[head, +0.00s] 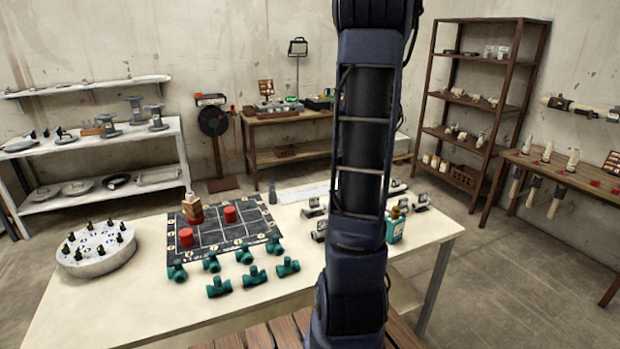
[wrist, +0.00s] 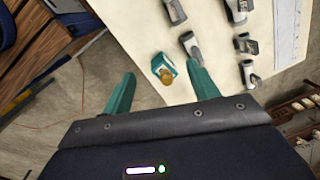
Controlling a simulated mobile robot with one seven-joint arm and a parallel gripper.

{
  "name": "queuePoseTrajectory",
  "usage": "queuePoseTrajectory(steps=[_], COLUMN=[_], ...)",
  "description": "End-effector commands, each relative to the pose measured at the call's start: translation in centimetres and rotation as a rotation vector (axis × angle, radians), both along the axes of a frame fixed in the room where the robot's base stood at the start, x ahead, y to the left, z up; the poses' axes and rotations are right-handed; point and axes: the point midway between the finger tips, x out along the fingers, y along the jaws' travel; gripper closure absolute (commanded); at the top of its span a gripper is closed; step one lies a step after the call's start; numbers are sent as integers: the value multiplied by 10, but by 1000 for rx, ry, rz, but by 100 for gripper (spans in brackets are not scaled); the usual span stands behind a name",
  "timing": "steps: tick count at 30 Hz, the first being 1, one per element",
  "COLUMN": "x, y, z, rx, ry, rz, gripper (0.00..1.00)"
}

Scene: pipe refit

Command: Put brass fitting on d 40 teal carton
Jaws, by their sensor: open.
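A small teal carton (head: 394,232) with a pale label stands near the right end of the long table, just right of my arm. A brass-coloured round piece, which looks like the brass fitting (head: 396,211), shows at its top. In the wrist view the carton (wrist: 158,62) and the brass piece (wrist: 167,77) lie between and beyond my fingertips. The brass piece appears to be on the carton, but I cannot tell how it sits. My gripper (wrist: 161,70) is open, with a teal finger on each side and nothing held. In the head view my gripper is hidden.
Several grey and black clamp-like parts (wrist: 190,46) lie close to the carton. A dark gridded mat (head: 250,239) holds red pieces and a brown carton (head: 191,204). Several teal pipe fittings (head: 254,275) lie in front. A round grey stand (head: 96,249) is at left.

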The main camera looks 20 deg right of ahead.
Motion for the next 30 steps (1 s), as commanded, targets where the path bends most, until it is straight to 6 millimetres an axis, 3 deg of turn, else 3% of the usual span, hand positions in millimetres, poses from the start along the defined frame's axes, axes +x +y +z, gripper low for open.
queuePoseTrajectory(steps=[3, 8, 15, 24, 30], x=[1, -6, -31, -82, -120], y=[47, 104, 184, 267, 307], z=[24, 49, 79, 100, 103], rx=[-17, -52, -133, -283, -395], ry=[-46, -96, -160, -216, -229], rz=[203, 471, 873, 1362, 1647], gripper=[40, 40, 40, 40, 40])
